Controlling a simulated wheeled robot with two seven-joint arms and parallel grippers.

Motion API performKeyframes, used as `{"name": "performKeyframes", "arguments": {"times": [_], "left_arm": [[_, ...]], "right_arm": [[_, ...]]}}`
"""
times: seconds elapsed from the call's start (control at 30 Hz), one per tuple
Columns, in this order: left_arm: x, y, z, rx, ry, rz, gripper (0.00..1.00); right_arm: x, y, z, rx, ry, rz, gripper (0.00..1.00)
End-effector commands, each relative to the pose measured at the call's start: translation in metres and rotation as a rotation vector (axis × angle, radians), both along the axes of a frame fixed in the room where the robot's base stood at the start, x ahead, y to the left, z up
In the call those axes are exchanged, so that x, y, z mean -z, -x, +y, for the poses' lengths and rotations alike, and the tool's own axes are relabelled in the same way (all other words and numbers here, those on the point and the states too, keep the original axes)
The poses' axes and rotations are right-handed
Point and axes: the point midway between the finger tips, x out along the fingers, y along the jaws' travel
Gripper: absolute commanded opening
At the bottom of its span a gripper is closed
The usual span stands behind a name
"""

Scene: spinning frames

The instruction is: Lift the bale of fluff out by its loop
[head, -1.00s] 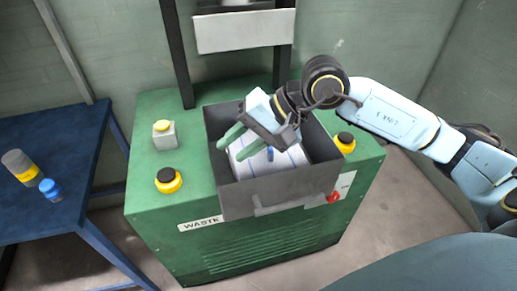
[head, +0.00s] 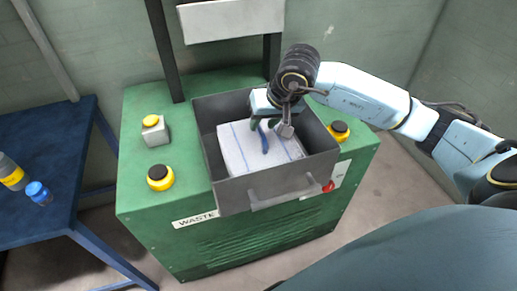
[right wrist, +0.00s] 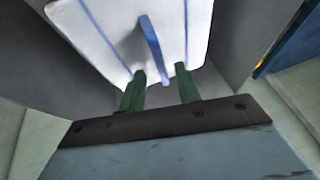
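The bale of fluff (head: 237,151) is a white block with thin blue straps, lying in the grey open-topped bin (head: 252,190). Its blue loop (head: 264,141) stands up from the top. In the right wrist view the bale (right wrist: 105,40) fills the top and the loop (right wrist: 152,42) lies just beyond the fingertips, in line with the gap between them. My right gripper (head: 264,123) points down over the bale with its green fingers apart and empty; it also shows in the right wrist view (right wrist: 160,76). Whether the fingers touch the bale is unclear. My left gripper is out of view.
The bin sits in a green machine marked WASTE (head: 195,221). A grey box with a yellow button (head: 151,121), yellow-black knobs (head: 160,177) and a red knob (head: 328,186) are around it. A white-faced plate (head: 232,20) hangs behind. A blue table (head: 60,130) stands left.

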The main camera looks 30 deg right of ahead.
Motion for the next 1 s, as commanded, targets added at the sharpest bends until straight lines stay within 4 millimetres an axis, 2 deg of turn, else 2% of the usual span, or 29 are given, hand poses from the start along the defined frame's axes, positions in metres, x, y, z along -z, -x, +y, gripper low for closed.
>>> {"name": "performKeyframes", "arguments": {"times": [0.3,0.57,0.67,0.83,1.0], "left_arm": [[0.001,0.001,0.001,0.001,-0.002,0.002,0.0],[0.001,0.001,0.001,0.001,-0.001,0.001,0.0],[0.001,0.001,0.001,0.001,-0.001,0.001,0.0],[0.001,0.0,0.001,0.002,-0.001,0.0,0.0],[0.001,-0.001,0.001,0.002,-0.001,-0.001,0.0]], "right_arm": [[0.04,-0.019,0.003,0.001,-0.002,0.003,0.33],[0.043,-0.021,0.003,-0.001,-0.001,0.001,0.33],[0.043,-0.021,0.003,-0.001,-0.001,0.001,0.24],[0.043,-0.021,0.003,-0.001,-0.001,0.002,0.02],[0.043,-0.021,0.003,-0.001,-0.001,0.002,0.0]]}}
